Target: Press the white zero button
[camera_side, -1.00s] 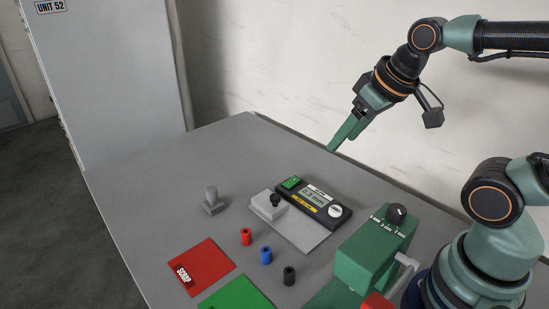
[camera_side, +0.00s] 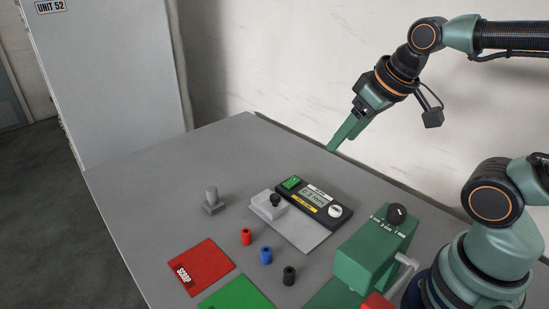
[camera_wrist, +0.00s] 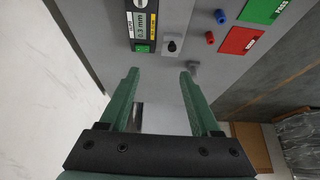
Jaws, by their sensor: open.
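The white zero button (camera_side: 335,211) is a round white knob at the right end of a dark gauge (camera_side: 318,210) on the table. The gauge has a display that seems to read 0.3 mm and a green button (camera_side: 291,182) at its other end. In the wrist view the gauge (camera_wrist: 130,17) stands at the top, and the white button is at the frame's upper edge. My gripper (camera_side: 332,149) is in the air above and behind the gauge, apart from it. In the wrist view my gripper (camera_wrist: 159,72) is open with nothing between its fingers.
A grey block with a black knob (camera_side: 275,200) stands on a light plate in front of the gauge. Red (camera_side: 246,237), blue (camera_side: 266,255) and black (camera_side: 289,275) cylinders stand nearer. A green dispenser (camera_side: 365,255) is at right. A red scrap mat (camera_side: 210,255) lies at left.

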